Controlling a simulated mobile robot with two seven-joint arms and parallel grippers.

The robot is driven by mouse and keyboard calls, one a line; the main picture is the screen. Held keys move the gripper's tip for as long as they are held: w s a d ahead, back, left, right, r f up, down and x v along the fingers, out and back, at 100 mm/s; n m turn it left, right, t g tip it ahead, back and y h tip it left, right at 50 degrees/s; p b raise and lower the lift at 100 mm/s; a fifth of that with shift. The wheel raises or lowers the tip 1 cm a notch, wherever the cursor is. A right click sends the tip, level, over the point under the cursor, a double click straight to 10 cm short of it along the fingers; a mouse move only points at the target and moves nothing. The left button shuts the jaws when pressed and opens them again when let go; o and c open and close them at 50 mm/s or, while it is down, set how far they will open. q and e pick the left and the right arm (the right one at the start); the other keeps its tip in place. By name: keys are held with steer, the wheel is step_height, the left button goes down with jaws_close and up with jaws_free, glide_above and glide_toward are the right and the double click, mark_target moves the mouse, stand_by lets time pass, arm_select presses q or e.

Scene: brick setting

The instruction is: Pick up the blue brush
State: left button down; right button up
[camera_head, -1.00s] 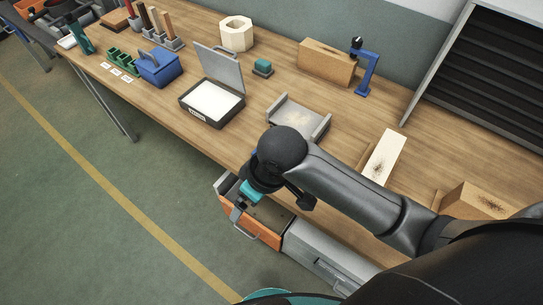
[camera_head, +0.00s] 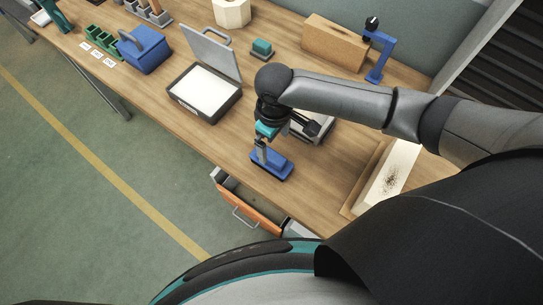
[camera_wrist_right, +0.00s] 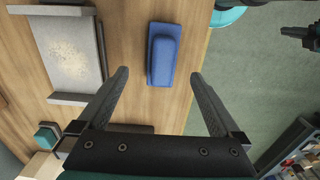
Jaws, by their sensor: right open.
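The blue brush (camera_head: 271,167) lies on the wooden table near its front edge. It also shows in the right wrist view (camera_wrist_right: 163,55), above the middle between the fingers, as a blue block with a raised blue part on top. My right gripper (camera_head: 262,153) hangs over the brush in the head view. In the right wrist view my right gripper (camera_wrist_right: 154,90) has its fingers spread apart, with nothing between the tips. The brush lies beyond the fingertips, apart from them.
An open orange-fronted drawer (camera_head: 249,210) sticks out below the table edge. A grey tray (camera_wrist_right: 98,45) stands beside the brush, partly hidden by my arm in the head view. An open black case (camera_head: 237,100) and a blue caddy (camera_head: 146,52) stand farther left.

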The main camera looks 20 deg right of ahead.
mark_target(273, 155)
step_height(273, 155, down, 4)
steer(key=shift+r, duration=0.25)
steer(key=shift+a+f, duration=0.15)
steer(key=shift+f, duration=1.05)
steer(key=f+b, duration=0.1)
steer(key=f, duration=0.2)
steer(key=shift+a+f, duration=0.15)
steer(key=shift+a, duration=0.05)
steer(key=shift+f, duration=0.4)
arm_select(q)
steer(key=shift+w+f, duration=0.65)
steer(key=shift+w, duration=0.05)
arm_select(e)
steer(key=shift+c, duration=0.4)
steer(key=c, duration=1.5)
steer(key=shift+r, duration=0.1)
